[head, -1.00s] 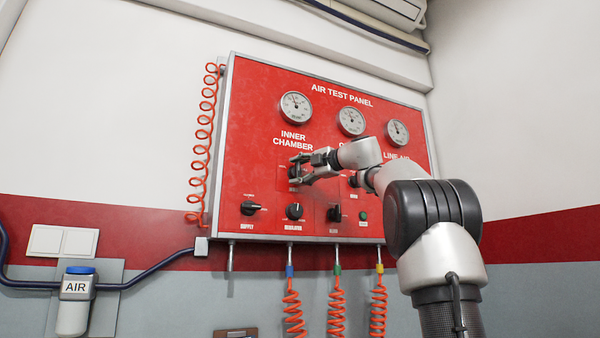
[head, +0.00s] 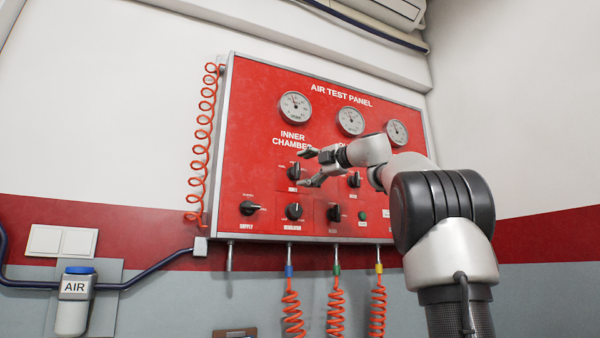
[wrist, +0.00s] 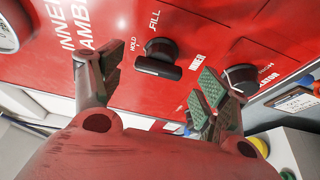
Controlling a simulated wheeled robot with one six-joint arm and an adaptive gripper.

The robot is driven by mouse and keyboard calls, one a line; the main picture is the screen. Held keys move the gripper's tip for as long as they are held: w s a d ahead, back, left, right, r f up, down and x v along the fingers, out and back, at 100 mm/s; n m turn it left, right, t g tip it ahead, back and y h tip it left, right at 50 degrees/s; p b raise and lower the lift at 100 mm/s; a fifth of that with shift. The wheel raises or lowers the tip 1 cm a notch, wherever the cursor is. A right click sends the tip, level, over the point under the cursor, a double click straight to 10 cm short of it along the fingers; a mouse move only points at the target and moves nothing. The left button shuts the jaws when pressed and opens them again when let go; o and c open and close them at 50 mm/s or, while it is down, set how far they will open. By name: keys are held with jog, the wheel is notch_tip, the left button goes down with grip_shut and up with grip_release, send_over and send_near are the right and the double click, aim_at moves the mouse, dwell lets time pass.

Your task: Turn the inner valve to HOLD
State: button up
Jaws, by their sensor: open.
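The inner valve (head: 294,173) is a black knob with a bar handle on the red panel, below the INNER CHAMBER lettering. In the wrist view the knob (wrist: 162,60) has its bar lying roughly along the line from the HOLD word (wrist: 133,45) to the INNER label. One bar end is toward HOLD, and FILL is off to the side. I cannot make out a pointer mark. My gripper (head: 306,168) is open and empty, in front of the panel and just right of the knob. Its fingers stand apart from the knob in the wrist view (wrist: 155,88).
Other black knobs are close by: supply (head: 250,208), regulator (head: 294,211) and more to the right. Three gauges (head: 295,107) line the top. Orange coiled hoses (head: 292,310) hang below the panel.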

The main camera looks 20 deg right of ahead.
jog(key=v, duration=0.8)
jog(key=shift+s, duration=0.4)
jog(key=shift+d, duration=0.15)
